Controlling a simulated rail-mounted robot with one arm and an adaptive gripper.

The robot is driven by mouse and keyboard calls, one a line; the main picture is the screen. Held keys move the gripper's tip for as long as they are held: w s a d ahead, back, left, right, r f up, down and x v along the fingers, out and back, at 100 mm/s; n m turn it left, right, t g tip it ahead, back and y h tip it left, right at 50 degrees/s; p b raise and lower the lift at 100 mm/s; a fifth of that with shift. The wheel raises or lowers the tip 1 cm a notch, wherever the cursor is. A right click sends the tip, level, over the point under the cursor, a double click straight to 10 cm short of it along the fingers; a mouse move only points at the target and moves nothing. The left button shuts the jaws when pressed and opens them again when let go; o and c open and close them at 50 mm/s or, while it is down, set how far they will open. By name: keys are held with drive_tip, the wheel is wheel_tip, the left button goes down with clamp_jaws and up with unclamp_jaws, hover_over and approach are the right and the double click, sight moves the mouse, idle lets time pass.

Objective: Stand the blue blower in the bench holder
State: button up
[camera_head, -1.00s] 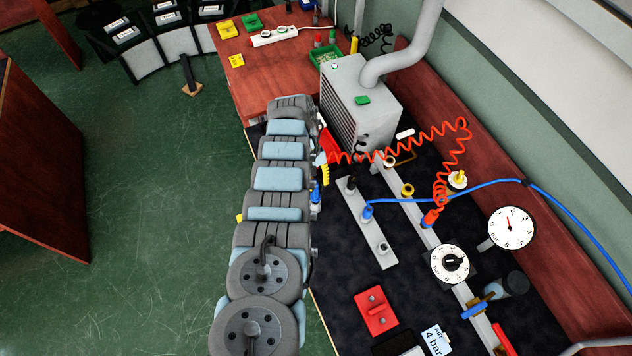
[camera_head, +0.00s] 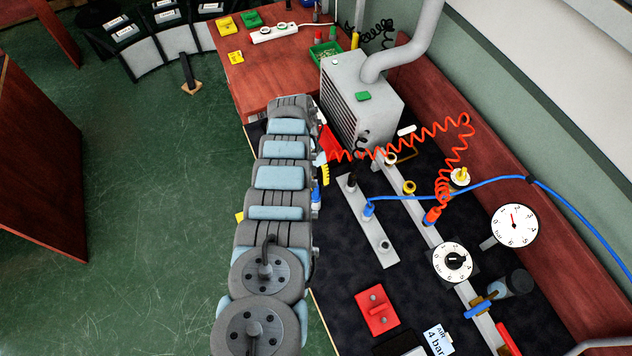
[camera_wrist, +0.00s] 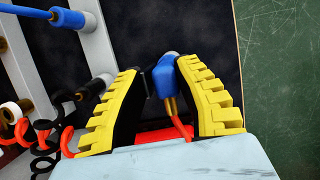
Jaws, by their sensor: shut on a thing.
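The blue blower (camera_wrist: 165,78) is between the yellow ridged fingers of my gripper (camera_wrist: 158,72) in the wrist view. A brass fitting and a red hose run from it toward the palm. In the head view the blower (camera_head: 316,192) shows as a small blue piece beside my arm, with a yellow finger of my gripper (camera_head: 325,173) just above it. My arm hides much of both. My gripper is at the dark bench's left edge, left of the grey strip (camera_head: 377,232). I cannot tell for certain which fixture is the bench holder.
A blue hose plug (camera_head: 368,208) stands on the grey strip. The coiled orange hose (camera_head: 440,130) stretches across the bench to my gripper. A grey vented box (camera_head: 362,100) stands behind. A red block (camera_head: 377,310), dial (camera_head: 453,262) and gauge (camera_head: 515,224) lie to the right.

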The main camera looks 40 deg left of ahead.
drive_tip(key=shift+f, duration=0.15)
drive_tip(key=o, duration=0.9)
drive_tip(key=shift+o, duration=0.2)
drive_tip(key=v, duration=1.2)
